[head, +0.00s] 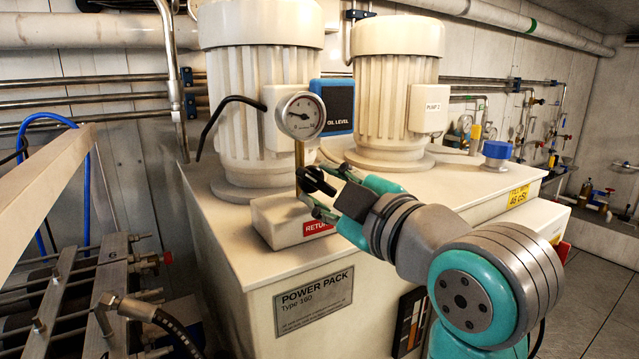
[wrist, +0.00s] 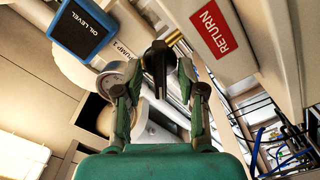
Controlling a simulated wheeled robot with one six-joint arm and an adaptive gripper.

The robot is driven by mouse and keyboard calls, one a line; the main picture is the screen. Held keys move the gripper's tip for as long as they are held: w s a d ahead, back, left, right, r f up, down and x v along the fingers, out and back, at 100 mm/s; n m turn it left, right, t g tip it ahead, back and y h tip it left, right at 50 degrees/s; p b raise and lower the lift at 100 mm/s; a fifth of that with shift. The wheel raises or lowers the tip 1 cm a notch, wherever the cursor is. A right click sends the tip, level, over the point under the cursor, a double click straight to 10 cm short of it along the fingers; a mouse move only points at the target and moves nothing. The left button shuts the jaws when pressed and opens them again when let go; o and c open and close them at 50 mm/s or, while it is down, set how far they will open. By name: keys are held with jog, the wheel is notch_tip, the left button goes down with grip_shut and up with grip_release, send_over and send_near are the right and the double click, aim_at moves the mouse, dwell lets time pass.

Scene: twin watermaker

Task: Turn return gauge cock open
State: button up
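The return gauge cock has a black handle (head: 315,180) on a brass pipe below a round white gauge (head: 301,115). It sits above a cream block (head: 285,222) with a red RETURN label (head: 318,227). My gripper (head: 328,188) is at the handle from the right, fingers spread. In the wrist view, the black handle (wrist: 158,62) stands between the fingertips of my gripper (wrist: 154,78). The gauge (wrist: 111,80) is partly behind the left finger.
Two ribbed motors (head: 262,90) (head: 396,95) stand on the power pack (head: 315,300) behind the cock. A blue OIL LEVEL sign (head: 338,106) is close behind the gauge. Hoses and a metal rack are at lower left.

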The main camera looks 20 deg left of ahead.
jog(key=shift+x, duration=0.9)
grip_shut()
jog(key=shift+m, duration=0.3)
jog(key=m, duration=0.4)
jog(key=shift+m, duration=0.4)
jog(key=m, duration=0.4)
jog(key=shift+m, duration=0.3)
